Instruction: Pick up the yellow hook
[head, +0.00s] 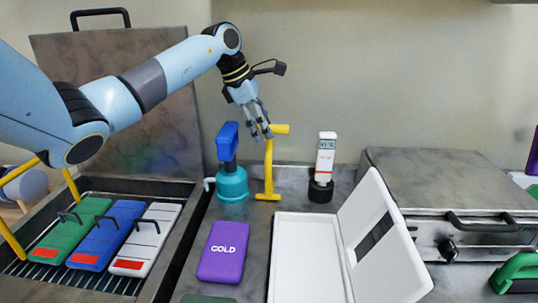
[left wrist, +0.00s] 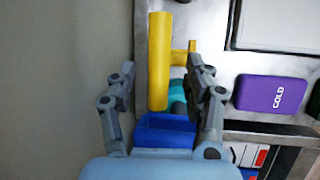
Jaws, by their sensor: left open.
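The yellow hook (head: 269,168) stands upright at the back of the grey counter, with a short bar at its top and a foot at its base. My left gripper (head: 262,132) is open at the height of the hook's top, very close to it. In the left wrist view the hook (left wrist: 159,62) shows as a long yellow bar between the two open fingers of my left gripper (left wrist: 161,75). Whether a finger touches it I cannot tell. My right gripper is not in view.
A blue-headed tool in a teal base (head: 232,184) stands just left of the hook; a white thermometer (head: 325,155) stands right. A purple COLD pack (head: 222,251) and open white case (head: 300,255) lie in front. Coloured packs (head: 110,230) fill an open unit at left.

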